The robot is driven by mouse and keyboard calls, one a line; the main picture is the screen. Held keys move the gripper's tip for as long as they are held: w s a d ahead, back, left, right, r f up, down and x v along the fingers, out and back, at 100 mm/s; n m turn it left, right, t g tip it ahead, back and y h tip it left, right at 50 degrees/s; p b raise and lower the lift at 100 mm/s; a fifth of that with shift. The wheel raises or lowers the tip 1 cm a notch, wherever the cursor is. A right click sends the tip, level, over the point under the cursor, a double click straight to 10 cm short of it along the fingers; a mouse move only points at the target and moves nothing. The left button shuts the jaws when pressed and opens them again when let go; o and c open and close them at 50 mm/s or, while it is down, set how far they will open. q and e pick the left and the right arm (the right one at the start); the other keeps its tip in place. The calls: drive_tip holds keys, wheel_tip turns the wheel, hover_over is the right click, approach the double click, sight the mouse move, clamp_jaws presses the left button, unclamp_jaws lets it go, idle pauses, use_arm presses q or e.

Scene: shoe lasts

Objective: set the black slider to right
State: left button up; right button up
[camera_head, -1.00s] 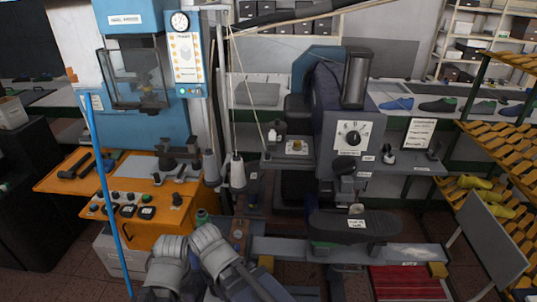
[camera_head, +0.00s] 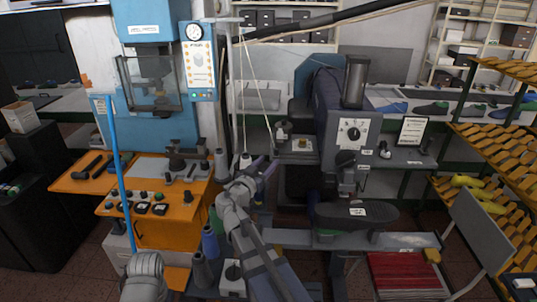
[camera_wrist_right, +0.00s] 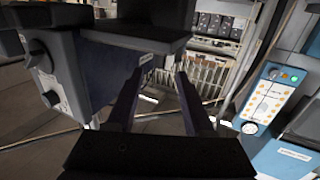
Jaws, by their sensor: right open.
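I cannot surely pick out the black slider at this size. Small dark controls show on the grey machine: a round dial (camera_head: 353,132) on its front and a small black-topped control (camera_head: 385,149) on the shelf to its right. More black controls (camera_head: 159,208) sit on the orange bench. My right gripper (camera_head: 262,167) is raised left of the grey machine, apart from these controls. In the right wrist view its two dark fingers (camera_wrist_right: 159,76) are spread with nothing between them. My left arm shows at the bottom left; its gripper is out of view.
The grey machine (camera_wrist_right: 95,75) fills the left of the wrist view. The blue press (camera_head: 150,75) and its control panel (camera_head: 198,62) stand at left. Thread cones (camera_head: 200,268) are close to my right arm. A blue pole (camera_head: 116,165) rises at left; yellow racks (camera_head: 490,150) stand at right.

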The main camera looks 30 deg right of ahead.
sight(275, 152)
drive_tip(key=shift+x, duration=3.95)
drive_tip(key=shift+r, duration=0.15)
drive_tip(key=shift+c, duration=0.3)
clamp_jaws()
